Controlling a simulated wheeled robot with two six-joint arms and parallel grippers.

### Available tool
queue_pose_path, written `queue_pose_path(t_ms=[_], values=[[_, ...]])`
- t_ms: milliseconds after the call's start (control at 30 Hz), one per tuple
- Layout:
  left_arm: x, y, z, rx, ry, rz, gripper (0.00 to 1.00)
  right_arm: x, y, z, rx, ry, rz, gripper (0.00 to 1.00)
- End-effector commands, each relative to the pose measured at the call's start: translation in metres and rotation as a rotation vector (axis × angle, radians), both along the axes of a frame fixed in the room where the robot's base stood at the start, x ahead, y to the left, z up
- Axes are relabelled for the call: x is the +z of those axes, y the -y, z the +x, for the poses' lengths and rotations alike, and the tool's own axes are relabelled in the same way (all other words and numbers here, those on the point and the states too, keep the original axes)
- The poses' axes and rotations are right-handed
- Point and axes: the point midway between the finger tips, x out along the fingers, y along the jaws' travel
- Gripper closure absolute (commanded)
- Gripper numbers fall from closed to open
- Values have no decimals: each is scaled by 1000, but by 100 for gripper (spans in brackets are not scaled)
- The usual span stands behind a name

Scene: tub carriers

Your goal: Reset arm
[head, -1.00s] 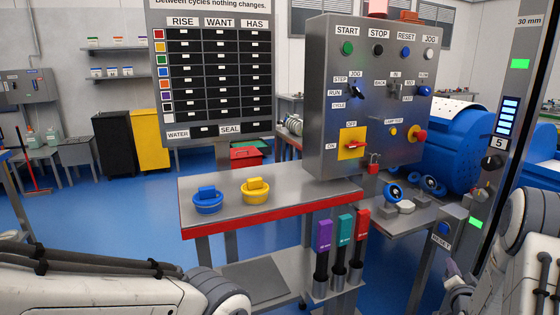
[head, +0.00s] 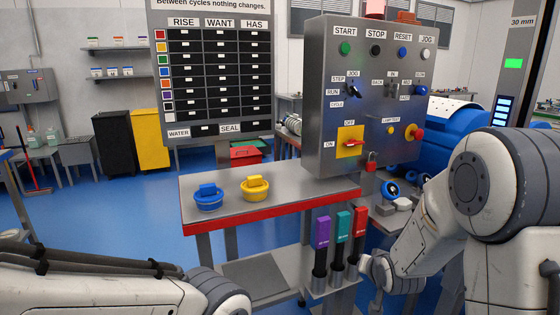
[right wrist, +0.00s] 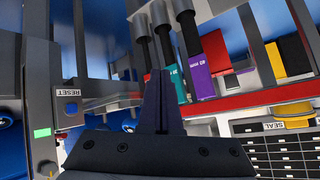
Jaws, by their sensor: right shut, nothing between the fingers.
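My right gripper (right wrist: 155,100) is shut and empty in the right wrist view, its fingers dark. In the head view my right arm reaches down in front of the tool rack, and I cannot make out its fingertips there. My left arm enters at the lower left of the head view; its gripper is out of frame. A blue RESET button (right wrist: 70,108) on a grey box sits left of my right fingers in the right wrist view. The right arm hides this box in the head view. Another blue button under a RESET label (head: 402,52) is on the control panel (head: 325,120).
A steel table (head: 285,196) with a red edge carries a blue tub (head: 208,198) and a yellow tub (head: 255,189). Blue floor left of the table is open.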

Motion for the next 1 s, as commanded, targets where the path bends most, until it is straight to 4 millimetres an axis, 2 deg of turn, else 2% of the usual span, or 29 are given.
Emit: queue_pose_path(t_ms=[33, 100, 167, 200, 300, 467, 600, 667, 700, 867, 1000], values=[[0, 0, 0, 0, 0, 0, 11, 9, -39, -19, 93, -64, -26, 100], [0, 0, 0, 0, 0, 0, 11, 13, -81, -54, 212, -172, -67, 100], [0, 0, 0, 0, 0, 0, 11, 16, -110, -89, 315, -263, -103, 100], [0, 0, 0, 0, 0, 0, 11, 18, -127, -113, 384, -320, -126, 100], [0, 0, 0, 0, 0, 0, 11, 23, -155, -173, 544, -446, -181, 100], [0, 0, 0, 0, 0, 0, 11, 32, -173, -255, 757, -603, -257, 100], [0, 0, 0, 0, 0, 0, 11, 39, -173, -316, 922, -715, -318, 100], [0, 0, 0, 0, 0, 0, 11, 43, -169, -340, 991, -759, -345, 100], [16, 0, 0, 0, -1, 1, 11, 59, -168, -341, 991, -767, -346, 100], [53, 0, 0, 0, 1, -1, 11, 94, -168, -338, 981, -767, -343, 100], [89, 0, 0, 0, 1, -1, 11, 130, -168, -338, 979, -768, -342, 100]])
